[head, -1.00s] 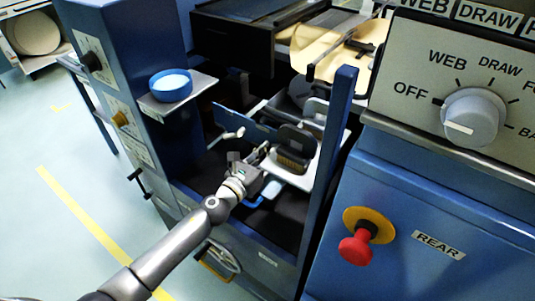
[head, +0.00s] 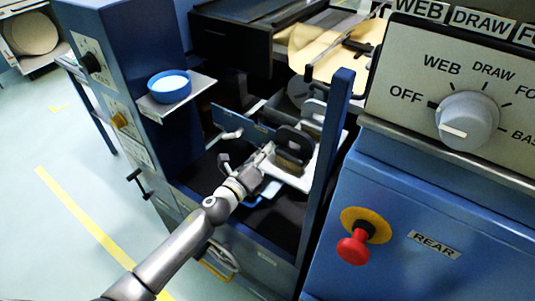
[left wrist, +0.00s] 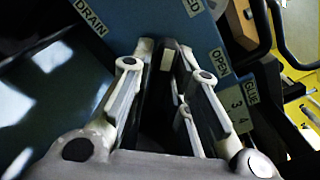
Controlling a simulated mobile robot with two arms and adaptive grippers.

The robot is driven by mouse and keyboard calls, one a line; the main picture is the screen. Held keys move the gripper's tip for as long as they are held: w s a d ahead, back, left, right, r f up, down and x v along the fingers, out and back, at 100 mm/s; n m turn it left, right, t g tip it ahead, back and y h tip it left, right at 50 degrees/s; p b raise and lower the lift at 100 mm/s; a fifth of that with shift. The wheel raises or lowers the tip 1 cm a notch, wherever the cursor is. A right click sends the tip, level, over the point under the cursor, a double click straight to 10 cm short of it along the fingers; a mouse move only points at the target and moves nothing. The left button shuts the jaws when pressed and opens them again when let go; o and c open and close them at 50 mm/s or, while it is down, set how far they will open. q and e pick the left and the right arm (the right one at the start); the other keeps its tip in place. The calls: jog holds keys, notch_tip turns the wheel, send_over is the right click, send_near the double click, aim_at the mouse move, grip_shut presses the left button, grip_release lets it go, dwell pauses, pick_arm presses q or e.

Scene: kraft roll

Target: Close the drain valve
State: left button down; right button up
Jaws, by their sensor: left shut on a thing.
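In the left wrist view, a blue panel (left wrist: 135,22) carries the labels DRAIN, OPEN and one partly cut off, ending in "ED". My left gripper (left wrist: 172,62) is in front of this panel, its fingers close together on a narrow dark piece with a pale end, which I take for the drain valve's handle (left wrist: 167,60). Most of the handle and its pivot are hidden by the fingers. In the head view, my left gripper (head: 264,158) reaches into the machine's open bay beside a black-handled block (head: 293,150). My right gripper is in neither view.
A blue upright post (head: 327,165) stands right of the bay. A shelf with a blue bowl (head: 170,86) is at left. A red knob (head: 353,247) and a grey selector dial (head: 467,121) are on the right cabinet. Floor at left is clear.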

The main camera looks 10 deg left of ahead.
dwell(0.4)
pick_arm(q)
jog(key=c, duration=1.5)
grip_release()
jog(key=shift+o, duration=0.2)
jog(key=shift+s+a, duration=0.1)
jog(key=shift+s, duration=0.1)
jog(key=v, duration=1.1)
jog(key=shift+s+a, duration=0.1)
jog(key=shift+s, duration=0.15)
